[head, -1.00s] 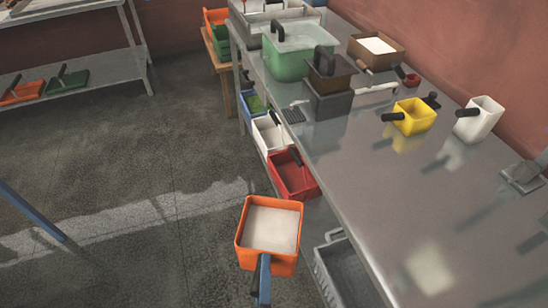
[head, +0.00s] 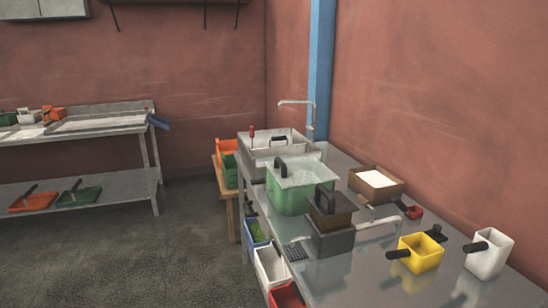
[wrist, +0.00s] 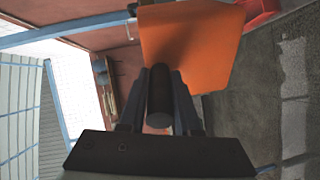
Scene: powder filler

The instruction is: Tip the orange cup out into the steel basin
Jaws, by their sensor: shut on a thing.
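The orange cup (wrist: 195,45) shows in the wrist view only. My gripper (wrist: 160,98) is shut on its dark round handle, and the cup sticks out beyond the fingers. I see the cup's outer face; its inside and contents are hidden. In the head view the steel basin (head: 291,153) stands at the far end of the steel table, under a curved tap. Neither my gripper nor the cup shows in the head view, so I cannot tell their distance from the basin.
On the table stand a green lidded box (head: 298,192), a dark box (head: 333,241), a brown box (head: 364,191), a yellow cup (head: 421,256) and a white cup (head: 490,256). Coloured bins, including a white one (head: 271,270), hang along the table's left edge. The floor to the left is open.

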